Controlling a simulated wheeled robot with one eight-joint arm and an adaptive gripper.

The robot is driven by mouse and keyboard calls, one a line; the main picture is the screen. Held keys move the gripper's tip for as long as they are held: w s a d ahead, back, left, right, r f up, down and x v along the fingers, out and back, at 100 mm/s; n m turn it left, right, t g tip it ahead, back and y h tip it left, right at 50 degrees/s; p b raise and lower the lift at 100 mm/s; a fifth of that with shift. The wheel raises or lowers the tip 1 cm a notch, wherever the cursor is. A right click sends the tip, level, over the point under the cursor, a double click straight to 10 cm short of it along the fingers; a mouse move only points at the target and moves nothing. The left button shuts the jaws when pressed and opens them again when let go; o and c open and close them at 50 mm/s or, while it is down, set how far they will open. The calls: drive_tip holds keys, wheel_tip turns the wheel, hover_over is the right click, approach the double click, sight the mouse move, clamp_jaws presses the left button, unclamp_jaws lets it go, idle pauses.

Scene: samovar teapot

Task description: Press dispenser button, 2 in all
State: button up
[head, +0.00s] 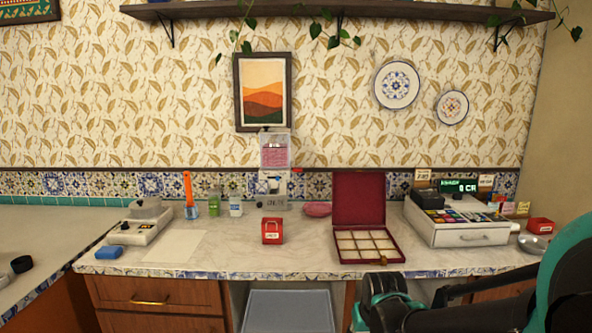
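A tall pale dispenser (275,163) stands against the tiled back edge of the counter, under the framed picture. Pink contents show in its upper part, and a small dark part sits lower on its front. Its button is too small to make out for certain. A label is at its base. My dark and teal arm comes in from the lower right, in front of the counter and well short of the dispenser. My gripper's fingers do not show.
A red box (272,231) stands in front of the dispenser on the counter (215,258). An open red compartment case (366,246) and a cash register (458,223) are to the right. A scale (143,220), paper and bottles are left.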

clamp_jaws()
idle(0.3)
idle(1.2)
